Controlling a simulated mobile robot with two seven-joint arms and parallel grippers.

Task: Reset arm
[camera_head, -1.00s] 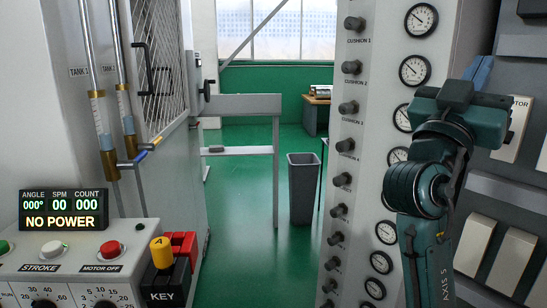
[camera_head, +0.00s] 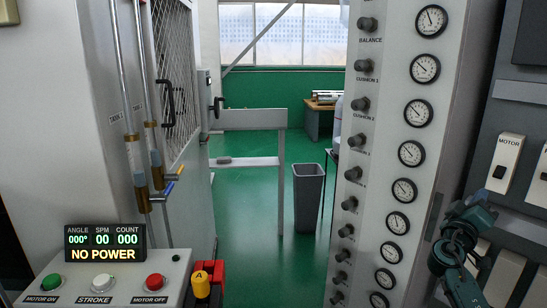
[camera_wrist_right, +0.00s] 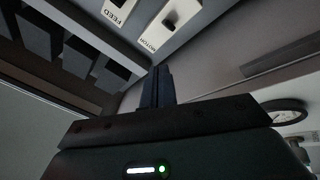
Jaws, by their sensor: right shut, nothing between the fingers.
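My right gripper (camera_head: 478,203) is low at the right of the head view, small and dark teal, in front of the grey switch panel. In the right wrist view its two dark fingers (camera_wrist_right: 157,86) are together with nothing between them. They point toward the panel, and no contact with it can be made out. A white switch plate marked MOTOR (camera_head: 505,163) is above the gripper in the head view. It also shows in the right wrist view (camera_wrist_right: 176,20). My left arm and gripper are not in view.
A column of gauges and knobs (camera_head: 398,155) stands left of my right arm. At lower left is a console (camera_head: 120,285) with buttons and a NO POWER display (camera_head: 104,243). A grey bin (camera_head: 308,198) stands on the open green floor (camera_head: 250,215).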

